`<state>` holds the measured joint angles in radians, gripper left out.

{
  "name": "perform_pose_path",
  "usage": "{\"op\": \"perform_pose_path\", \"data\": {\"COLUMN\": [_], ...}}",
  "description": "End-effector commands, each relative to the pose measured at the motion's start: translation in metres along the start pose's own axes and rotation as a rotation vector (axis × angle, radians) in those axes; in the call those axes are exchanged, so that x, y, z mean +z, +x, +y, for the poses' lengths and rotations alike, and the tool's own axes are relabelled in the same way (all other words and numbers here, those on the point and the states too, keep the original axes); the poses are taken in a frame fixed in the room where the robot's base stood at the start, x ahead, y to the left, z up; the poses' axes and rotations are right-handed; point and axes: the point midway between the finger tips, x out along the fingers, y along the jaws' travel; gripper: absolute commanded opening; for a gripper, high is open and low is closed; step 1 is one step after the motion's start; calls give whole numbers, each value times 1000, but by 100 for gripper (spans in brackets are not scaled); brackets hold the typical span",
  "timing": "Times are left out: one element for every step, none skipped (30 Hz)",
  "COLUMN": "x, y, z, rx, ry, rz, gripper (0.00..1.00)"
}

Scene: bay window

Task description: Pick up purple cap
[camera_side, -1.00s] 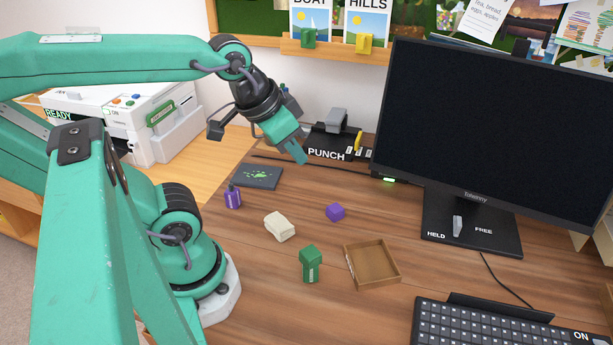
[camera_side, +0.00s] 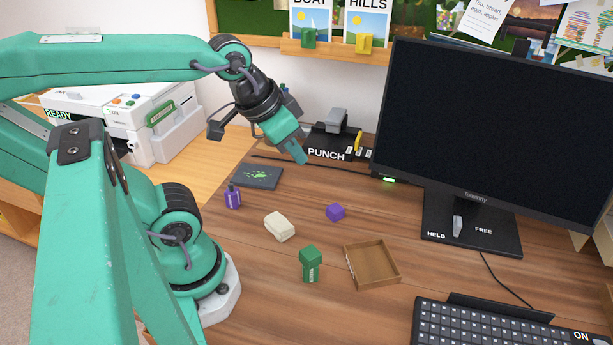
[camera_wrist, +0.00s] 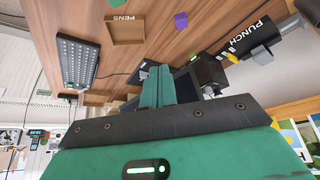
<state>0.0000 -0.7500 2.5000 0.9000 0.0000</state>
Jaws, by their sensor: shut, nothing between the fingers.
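My gripper (camera_side: 302,157) is shut and empty, raised in the air in front of the hole punch in the side view. It is well apart from the cap. In the wrist view its green fingers (camera_wrist: 157,82) are pressed together. A purple bottle (camera_side: 233,197) stands at the left of the desk with a dark top.
A dark card (camera_side: 258,177), the hole punch (camera_side: 325,142), the monitor (camera_side: 486,130) and a keyboard (camera_side: 500,328) stand around. Bare desk surrounds the cap.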

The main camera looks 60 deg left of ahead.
Motion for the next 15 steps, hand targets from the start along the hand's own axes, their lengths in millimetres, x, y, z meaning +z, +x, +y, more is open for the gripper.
{"op": "perform_pose_path", "data": {"x": [0, 0, 0, 0, 0, 0, 0, 0, 0, 0, 0, 0, 0, 0, 0], "y": [0, 0, 0, 0, 0, 0, 0, 0, 0, 0, 0, 0, 0, 0, 0], "z": [0, 0, 0, 0, 0, 0, 0, 0, 0, 0, 0, 0, 0, 0, 0], "rx": [0, 0, 0, 0, 0, 0, 0, 0, 0, 0, 0, 0, 0, 0, 0], "ry": [0, 0, 0, 0, 0, 0, 0, 0, 0, 0, 0, 0, 0, 0, 0], "rz": [0, 0, 0, 0, 0, 0, 0, 0, 0, 0, 0, 0, 0, 0, 0], "gripper": [0, 0, 0, 0, 0, 0, 0, 6, 14, 20, 26, 33, 39, 45, 53]}}
